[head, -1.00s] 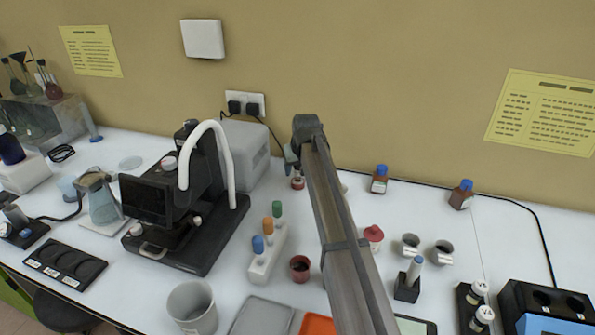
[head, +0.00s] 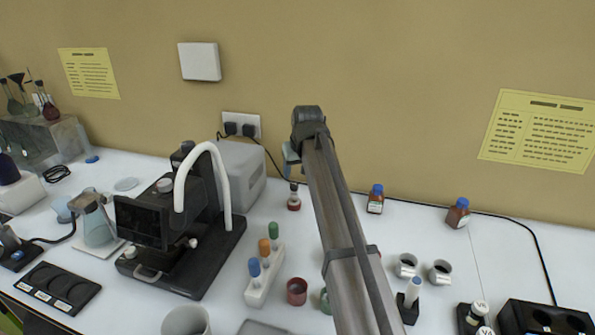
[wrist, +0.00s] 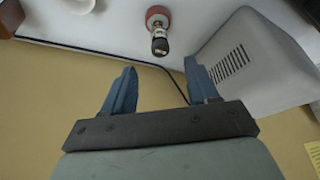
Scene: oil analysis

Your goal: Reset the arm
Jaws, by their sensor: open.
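My arm reaches from the bottom centre of the head view up toward the back wall. My gripper (wrist: 160,85) shows in the wrist view with its two blue fingers apart and nothing between them. In the head view the gripper is mostly hidden behind the arm's end; only a pale blue-grey bit of it (head: 291,157) shows at the left. A small bottle with a red body and dark cap (wrist: 158,28) stands beyond the fingertips, apart from them; in the head view it shows below the gripper (head: 294,197).
A grey box-shaped device (head: 240,175) stands close left of the gripper, beside a black instrument (head: 185,225). A rack of coloured-cap tubes (head: 264,276) is in front. Brown bottles (head: 375,200) and metal cups (head: 406,265) are on the right. The yellow wall is close behind.

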